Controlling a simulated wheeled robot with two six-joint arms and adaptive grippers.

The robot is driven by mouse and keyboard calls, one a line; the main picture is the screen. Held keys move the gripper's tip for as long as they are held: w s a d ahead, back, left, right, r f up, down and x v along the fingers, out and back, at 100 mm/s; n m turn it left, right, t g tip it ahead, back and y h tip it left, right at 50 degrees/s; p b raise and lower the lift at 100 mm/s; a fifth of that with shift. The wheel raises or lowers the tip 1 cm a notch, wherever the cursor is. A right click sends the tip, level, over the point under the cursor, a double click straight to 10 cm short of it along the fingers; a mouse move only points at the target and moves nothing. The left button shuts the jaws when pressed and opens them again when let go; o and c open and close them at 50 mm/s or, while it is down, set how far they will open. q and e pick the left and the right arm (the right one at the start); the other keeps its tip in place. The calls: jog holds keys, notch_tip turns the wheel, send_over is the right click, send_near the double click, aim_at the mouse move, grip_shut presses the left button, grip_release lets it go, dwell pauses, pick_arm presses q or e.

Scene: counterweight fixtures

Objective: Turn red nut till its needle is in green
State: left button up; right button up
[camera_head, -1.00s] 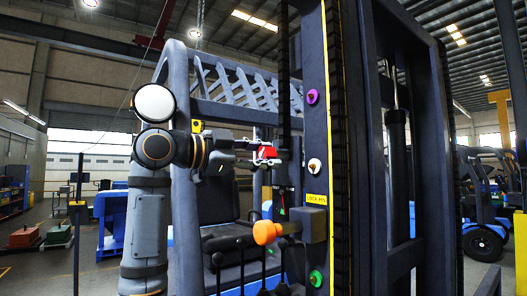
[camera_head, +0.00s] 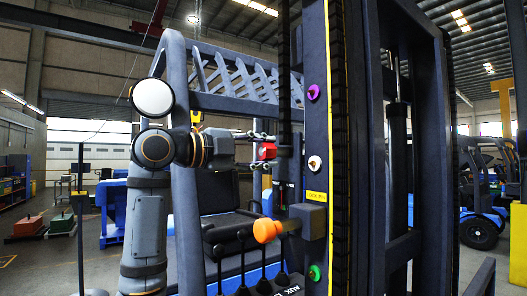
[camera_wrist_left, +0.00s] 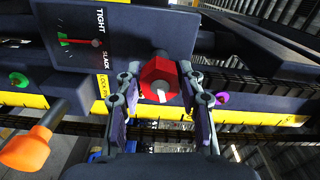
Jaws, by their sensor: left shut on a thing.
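The red nut (camera_wrist_left: 160,80) is a hexagon on a pale threaded rod; it also shows in the head view (camera_head: 267,151). My left gripper (camera_wrist_left: 162,88) is shut on it, one finger on each side; it reaches the nut from the left in the head view (camera_head: 262,146). Beside the nut, a dark gauge plate (camera_wrist_left: 135,25) reads TIGHT and SLACK. Its red needle (camera_wrist_left: 78,42) points left in the wrist view, close to a small green mark (camera_wrist_left: 62,37). I cannot tell whether the tip is inside the green. My right gripper is not in view.
An orange knob (camera_head: 267,230) on a LOCK PIN block sticks out below the nut. Purple (camera_head: 313,92), white (camera_head: 314,163) and green (camera_head: 315,272) knobs line the dark mast. Several black levers (camera_head: 242,262) stand below the arm.

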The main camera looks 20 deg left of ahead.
pick_arm(q)
jog(key=shift+f, duration=0.1)
dwell(0.3)
jog(key=o, duration=1.2)
jog(key=shift+s, duration=0.1)
jog(key=v, duration=1.2)
jog(key=shift+a, duration=0.1)
